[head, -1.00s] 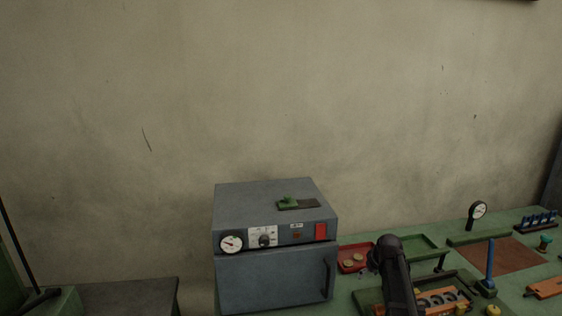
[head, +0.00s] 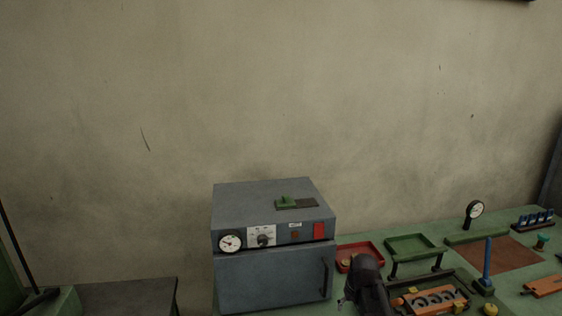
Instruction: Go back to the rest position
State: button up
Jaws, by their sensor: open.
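My dark arm (head: 367,284) rises from the bottom edge of the head view, right of the grey oven. Only its upper links show, and my gripper is not in view. The arm stands in front of the red tray (head: 345,249) and the left end of a dark-framed fixture holding an orange block (head: 436,300) with round openings. I cannot tell what, if anything, is at the end of the arm.
A grey oven (head: 272,278) with dials and a shut door stands left of the arm, a green item (head: 288,201) on top. A green tray (head: 412,246), blue post (head: 487,262), dial gauge (head: 474,211) and brown mat (head: 510,255) are on the green bench to the right.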

jog(key=s+a+m+g, duration=0.1)
jog(key=s+a, duration=0.3)
jog(key=s, duration=0.8)
jog(key=shift+f+g+h, duration=0.15)
jog(key=shift+g+h, duration=0.25)
jog(key=shift+g, duration=0.1)
